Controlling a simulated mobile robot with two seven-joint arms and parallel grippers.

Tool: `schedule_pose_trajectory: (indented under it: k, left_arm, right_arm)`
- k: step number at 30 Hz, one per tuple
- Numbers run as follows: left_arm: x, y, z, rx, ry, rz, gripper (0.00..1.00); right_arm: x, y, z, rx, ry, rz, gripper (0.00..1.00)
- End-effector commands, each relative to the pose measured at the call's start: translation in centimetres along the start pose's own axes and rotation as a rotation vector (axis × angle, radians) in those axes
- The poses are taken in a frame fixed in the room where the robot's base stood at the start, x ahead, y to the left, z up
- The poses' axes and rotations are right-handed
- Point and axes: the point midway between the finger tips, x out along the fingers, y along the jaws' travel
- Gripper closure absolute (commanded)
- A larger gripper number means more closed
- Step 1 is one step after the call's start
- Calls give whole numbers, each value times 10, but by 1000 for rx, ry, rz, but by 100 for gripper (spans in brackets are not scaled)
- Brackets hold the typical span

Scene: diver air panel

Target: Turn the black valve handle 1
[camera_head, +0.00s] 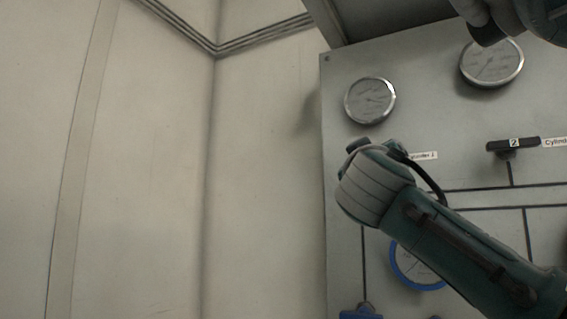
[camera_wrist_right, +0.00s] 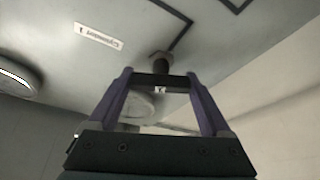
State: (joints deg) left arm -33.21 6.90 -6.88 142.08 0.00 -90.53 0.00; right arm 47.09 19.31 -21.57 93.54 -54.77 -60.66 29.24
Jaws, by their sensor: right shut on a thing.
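The black valve handle 1 (camera_wrist_right: 160,80) is a short dark bar with a small white number plate, on a stem from the grey panel. It shows in the right wrist view between the two purple fingers of my right gripper (camera_wrist_right: 158,77), which is shut on it. In the head view my right arm and wrist cover the handle, so its turn angle is hard to tell there. The "Cylinder 1" label (camera_wrist_right: 99,37) is beside the handle in the wrist view and partly shows in the head view (camera_head: 423,156). My left gripper is not in view.
The black valve handle 2 (camera_head: 513,144) sits level to the right on the panel (camera_head: 450,110). Round gauges are above, at left (camera_head: 370,101) and right (camera_head: 491,63). A blue-rimmed gauge (camera_head: 408,270) and a blue knob (camera_head: 361,312) are below. Bare wall is at left.

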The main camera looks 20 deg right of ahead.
Motion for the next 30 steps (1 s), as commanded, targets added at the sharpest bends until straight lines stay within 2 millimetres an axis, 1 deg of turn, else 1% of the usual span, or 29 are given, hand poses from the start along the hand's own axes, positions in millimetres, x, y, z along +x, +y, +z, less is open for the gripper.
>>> schedule_pose_trajectory:
  k: [1,5,11,21,27,30]
  left_arm:
    - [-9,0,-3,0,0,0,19]
    - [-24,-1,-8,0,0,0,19]
    - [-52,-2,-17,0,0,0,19]
    - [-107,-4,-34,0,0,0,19]
    - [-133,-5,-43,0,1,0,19]
    - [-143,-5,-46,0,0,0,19]
  right_arm:
    - [1,2,-4,-41,1,-18,73]
    - [2,3,-6,-156,1,-65,73]
    - [3,2,-7,-332,1,-139,73]
    - [3,2,-8,-622,1,-258,73]
    - [2,1,-6,-758,1,-314,73]
    - [2,0,-5,-810,1,-335,73]
